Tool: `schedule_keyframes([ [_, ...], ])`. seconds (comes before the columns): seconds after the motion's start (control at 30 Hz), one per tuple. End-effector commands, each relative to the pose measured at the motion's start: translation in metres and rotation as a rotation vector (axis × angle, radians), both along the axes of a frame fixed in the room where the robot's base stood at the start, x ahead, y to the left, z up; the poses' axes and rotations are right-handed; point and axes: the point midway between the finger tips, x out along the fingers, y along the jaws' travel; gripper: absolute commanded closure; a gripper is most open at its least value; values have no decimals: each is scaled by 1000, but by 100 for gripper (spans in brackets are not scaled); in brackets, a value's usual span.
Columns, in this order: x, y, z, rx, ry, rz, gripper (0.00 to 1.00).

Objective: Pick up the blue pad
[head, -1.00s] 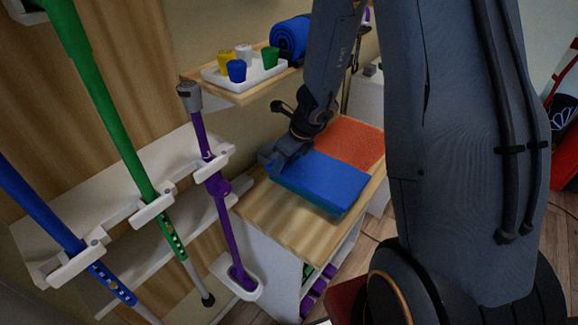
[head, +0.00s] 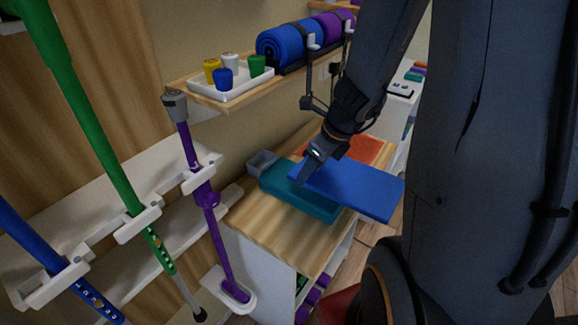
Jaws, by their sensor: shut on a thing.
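The blue pad (head: 355,190) is a flat, thick slab in the middle right of the head view. My gripper (head: 312,172) is shut on its left end and holds it out to the right, above the wooden cabinet top. A teal pad (head: 318,206) lies on the cabinet top, partly below the blue pad. An orange pad (head: 362,149) lies behind, partly hidden by my arm and the blue pad. The fingertips are small and dark against the pad's edge.
Above is a wooden shelf with a white tray (head: 231,89) of coloured cups and a rolled blue mat (head: 284,45). A purple crutch (head: 206,193) hangs on the left. The cabinet top's (head: 268,222) front is bare.

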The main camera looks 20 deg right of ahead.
Motion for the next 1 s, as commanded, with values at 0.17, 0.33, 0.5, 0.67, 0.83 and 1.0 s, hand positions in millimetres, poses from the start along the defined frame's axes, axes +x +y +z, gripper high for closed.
schedule_keyframes([
  [0.17,-32,-23,-1,0,-1,-7,84],
  [0.33,-52,-35,2,2,3,-3,84],
  [0.5,-61,-41,3,3,1,-3,84],
  [0.67,-66,-44,1,2,1,-2,84],
  [0.83,-68,-46,0,1,0,-2,84],
  [1.0,-68,-46,0,0,0,-1,84],
])
